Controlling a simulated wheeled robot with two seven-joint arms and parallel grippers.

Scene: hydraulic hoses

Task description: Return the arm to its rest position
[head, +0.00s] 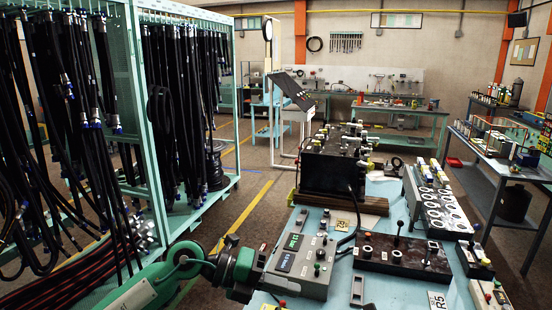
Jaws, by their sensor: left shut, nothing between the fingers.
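My left arm (165,283), green with dark joints, comes in from the bottom left. My left gripper (246,267) is at the near left edge of the light-blue worktable (378,292), beside the grey control box (306,255) with green displays. It is shut, with nothing seen in it. Its fingertips are small and dark and hard to make out against the box. I cannot tell whether it touches the box or the table edge. My right gripper is not in view.
A green rack (137,110) of black hoses stands on the left. The worktable also bears a black hydraulic unit (332,168), a dark joystick panel (402,257) and a grey block with round ports (440,208). Open floor (250,190) with yellow lines lies between rack and table.

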